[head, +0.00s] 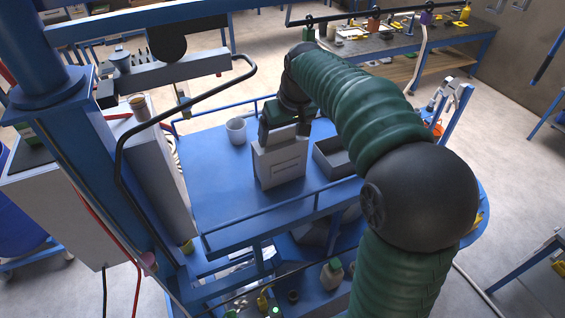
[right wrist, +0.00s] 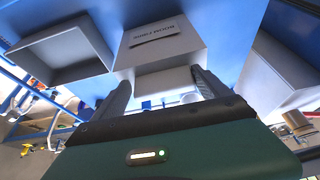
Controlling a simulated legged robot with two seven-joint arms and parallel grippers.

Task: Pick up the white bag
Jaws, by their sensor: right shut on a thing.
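The white bag (head: 278,167) is a boxy, upright bag with a dark line of print on its front. It is at the blue cart top (head: 225,190), near the middle; I cannot tell whether its base touches the surface. My right gripper (head: 284,128) comes down from above and is shut on the bag's narrow top part. In the right wrist view the two dark fingers (right wrist: 160,88) lie on either side of the top of the bag (right wrist: 162,45). My left gripper does not show.
A white cup (head: 236,131) stands left of the bag. A grey open tray (head: 330,160) lies close to its right. Blue rails edge the cart. A tall blue machine column (head: 75,150) with a bent black bar stands at the left.

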